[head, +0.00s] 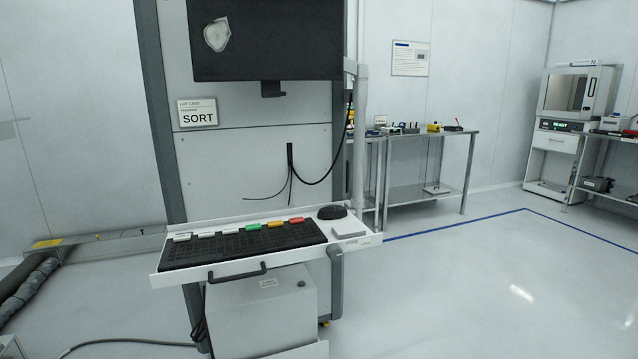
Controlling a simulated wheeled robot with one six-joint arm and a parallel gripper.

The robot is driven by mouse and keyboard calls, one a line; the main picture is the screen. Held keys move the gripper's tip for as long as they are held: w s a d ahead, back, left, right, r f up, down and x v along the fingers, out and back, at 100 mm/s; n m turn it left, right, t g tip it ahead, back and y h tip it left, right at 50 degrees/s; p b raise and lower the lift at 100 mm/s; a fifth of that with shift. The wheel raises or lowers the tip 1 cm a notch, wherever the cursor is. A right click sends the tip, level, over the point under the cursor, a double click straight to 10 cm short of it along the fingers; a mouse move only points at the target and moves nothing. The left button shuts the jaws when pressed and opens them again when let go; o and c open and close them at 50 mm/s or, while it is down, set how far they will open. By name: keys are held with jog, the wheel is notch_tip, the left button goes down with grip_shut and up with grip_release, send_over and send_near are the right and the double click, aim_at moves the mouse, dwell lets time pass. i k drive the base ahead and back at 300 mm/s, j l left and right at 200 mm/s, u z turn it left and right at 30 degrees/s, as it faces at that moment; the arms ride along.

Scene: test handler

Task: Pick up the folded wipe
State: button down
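A flat white square that looks like the folded wipe (348,228) lies on the right part of the white keyboard tray (222,223). It is in front of the black mouse (332,212) and to the right of the dark keyboard (240,245). Small lettering shows on the tray's front edge below it, too small to read surely. Nothing covers the wipe. My gripper is not in view, so its opening and its place relative to the wipe do not show.
A dark monitor (265,45) with a pale smudge (217,34) hangs above the tray. A vertical pole (360,150) rises behind the tray's right end. A black handle (236,273) juts from the tray's front. A metal table (430,137) stands behind. Open floor (480,290) lies right.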

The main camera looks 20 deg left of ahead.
aim_at(343, 231)
jog(key=i+l, duration=0.1)
jog(key=i, duration=0.65)
jog(key=i+l, duration=0.15)
jog(key=i, duration=0.6)
